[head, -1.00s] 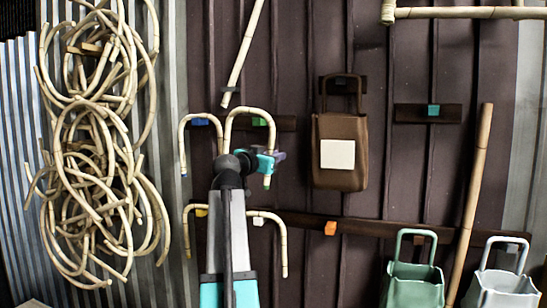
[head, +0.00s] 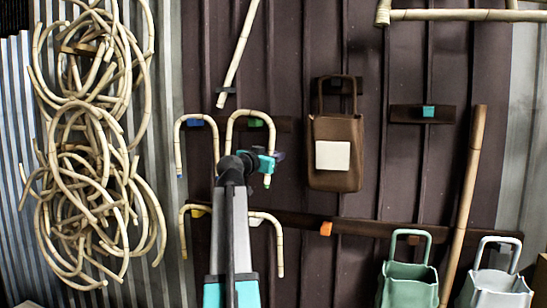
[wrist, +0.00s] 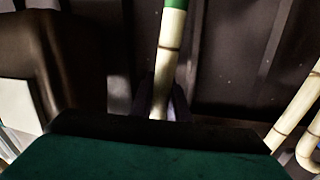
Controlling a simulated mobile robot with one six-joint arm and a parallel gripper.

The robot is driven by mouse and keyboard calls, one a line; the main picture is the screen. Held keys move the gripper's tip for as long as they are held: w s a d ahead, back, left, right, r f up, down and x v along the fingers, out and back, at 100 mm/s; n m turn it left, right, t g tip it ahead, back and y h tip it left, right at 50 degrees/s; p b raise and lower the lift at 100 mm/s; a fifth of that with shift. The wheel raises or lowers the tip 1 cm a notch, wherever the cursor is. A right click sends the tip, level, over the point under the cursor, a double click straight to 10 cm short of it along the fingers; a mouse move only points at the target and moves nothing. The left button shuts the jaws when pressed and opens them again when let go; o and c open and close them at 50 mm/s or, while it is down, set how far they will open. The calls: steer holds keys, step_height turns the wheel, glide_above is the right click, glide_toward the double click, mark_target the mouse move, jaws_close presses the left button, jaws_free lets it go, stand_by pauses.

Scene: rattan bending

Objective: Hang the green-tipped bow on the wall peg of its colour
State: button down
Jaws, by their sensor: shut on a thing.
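The green-tipped bow (head: 230,135) is a pale cane arch at the upper middle of the head view. Its top passes just above the green peg (head: 255,123); I cannot tell whether it rests on it. My gripper (head: 269,163) is shut on the bow's right leg, low down near its end. In the wrist view the bow's leg (wrist: 170,50) runs between the fingers (wrist: 163,103), with the green band at the top edge. The gripper and arm hide part of the bow's lower end.
Other bows hang close by: one at the blue peg (head: 195,122) on the left, others below at the yellow peg (head: 199,212) and white peg (head: 256,221). A brown bag (head: 337,130) hangs to the right. The orange peg (head: 326,228) and teal peg (head: 429,111) are bare.

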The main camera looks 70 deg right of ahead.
steer(key=shift+d+f+b, duration=0.25)
steer(key=shift+d+b, duration=0.25)
steer(key=shift+d, duration=0.25)
steer(key=shift+d+f+b, duration=0.25)
steer(key=shift+d+b, duration=0.2)
steer(key=shift+d, duration=0.25)
steer(key=c, duration=1.6)
jaws_free()
steer(key=shift+d+f, duration=0.1)
steer(key=shift+b, duration=0.3)
